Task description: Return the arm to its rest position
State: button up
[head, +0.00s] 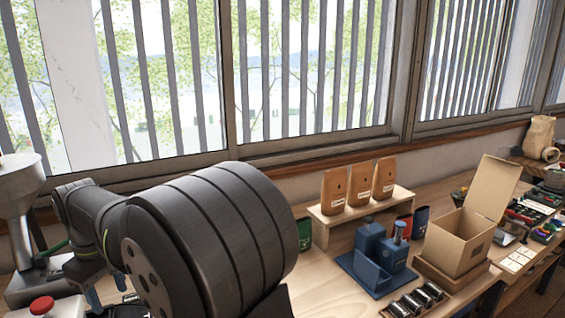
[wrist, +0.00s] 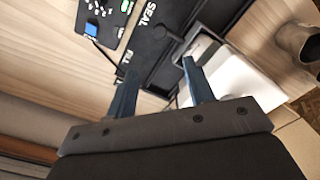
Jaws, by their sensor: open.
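My arm fills the lower left of the head view, with its thick dark links bent in front of the bench. My gripper (wrist: 158,70) shows in the wrist view with two blue fingers spread apart and nothing between them. The fingers hang over a black mat (wrist: 160,55) with the words SEAL and FILL on it. I cannot tell how high they are above it. In the head view my gripper is mostly hidden behind the arm.
Brown bags (head: 334,190) stand on a small wooden shelf. A metal funnel (head: 22,180) is at far left. The wrist view shows a metal cup (wrist: 300,42) and white object (wrist: 245,85).

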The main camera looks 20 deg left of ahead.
notch_tip(320, 180, down, 16)
jog(key=shift+r, duration=0.2)
jog(key=s+d, duration=0.9)
jog(key=shift+s+d, duration=0.2)
notch_tip(320, 180, up, 17)
jog(key=shift+w+a+r, duration=0.15)
jog(key=shift+c, duration=0.2)
grip_shut()
jog(key=s+d+f+n+t+y, duration=0.3)
jog(key=s+f+n+t, duration=0.55)
jog(key=n, duration=0.25)
jog(key=s+d+f+n+t+y, duration=0.2)
jog(key=s+d+f+n+t, duration=0.1)
jog(key=s+f+n+t, duration=0.65)
jog(key=shift+n+g, duration=0.55)
jog(key=shift+g, duration=0.05)
jog(key=x, duration=1.4)
jog(key=shift+w+a+f, duration=0.1)
jog(key=shift+a+f, duration=0.2)
jog(key=shift+f, duration=0.1)
